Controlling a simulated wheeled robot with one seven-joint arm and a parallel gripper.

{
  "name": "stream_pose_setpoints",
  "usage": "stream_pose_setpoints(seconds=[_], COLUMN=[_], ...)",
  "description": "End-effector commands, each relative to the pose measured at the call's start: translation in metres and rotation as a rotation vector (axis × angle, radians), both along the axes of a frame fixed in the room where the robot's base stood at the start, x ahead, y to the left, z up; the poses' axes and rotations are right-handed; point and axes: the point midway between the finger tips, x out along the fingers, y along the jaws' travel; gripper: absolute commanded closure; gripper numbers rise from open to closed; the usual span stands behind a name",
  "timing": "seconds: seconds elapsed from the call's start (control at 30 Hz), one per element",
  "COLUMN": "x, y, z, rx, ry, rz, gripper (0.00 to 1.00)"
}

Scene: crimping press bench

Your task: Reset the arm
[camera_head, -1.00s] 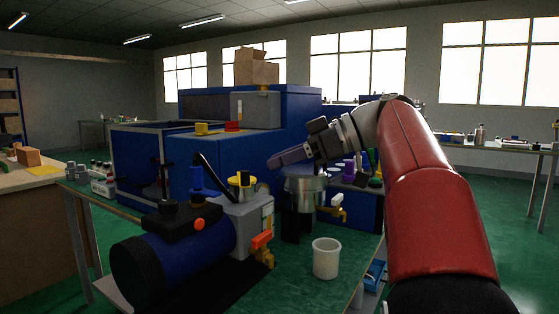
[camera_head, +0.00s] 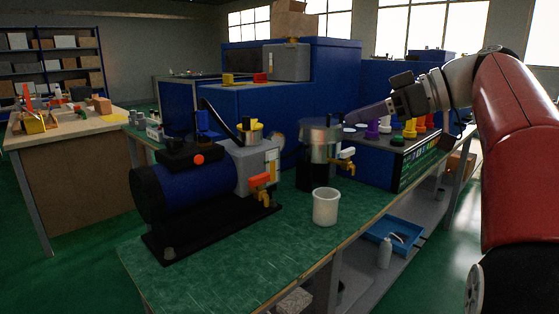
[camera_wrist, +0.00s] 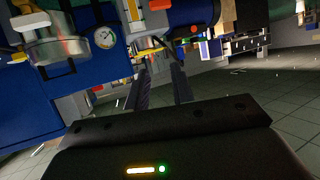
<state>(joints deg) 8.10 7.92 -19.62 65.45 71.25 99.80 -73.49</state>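My arm reaches in from the right of the head view, above the bench. My gripper (camera_head: 352,117) points left, just right of a steel cylindrical pot (camera_head: 322,140) with a brass tap; I cannot tell the depth gap between them. In the wrist view my gripper (camera_wrist: 162,86) has its two dark fingers apart, with nothing held between them. The image there is tilted and shows part of a steel vessel and a round gauge (camera_wrist: 104,37) beyond the fingers.
A blue motor-like cylinder (camera_head: 200,190) lies on the green bench (camera_head: 230,270). A white cup (camera_head: 325,207) stands near the bench edge. Right of the pot is a box with coloured knobs (camera_head: 405,160). A large blue machine (camera_head: 290,95) rises behind. A blue tray (camera_head: 395,235) sits lower right.

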Motion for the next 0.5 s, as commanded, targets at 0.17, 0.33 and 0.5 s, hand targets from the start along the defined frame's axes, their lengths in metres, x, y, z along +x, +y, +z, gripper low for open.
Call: stream_pose_setpoints(seconds=[0.17,0.33,0.5], x=[-0.009,-0.022,-0.044], y=[0.004,0.007,0.012], z=[-0.012,-0.031,-0.064], rx=[0.001,-0.007,-0.032], ry=[0.088,0.2,0.345], rz=[-0.064,-0.152,-0.275], gripper=[0.76,0.76,0.76])
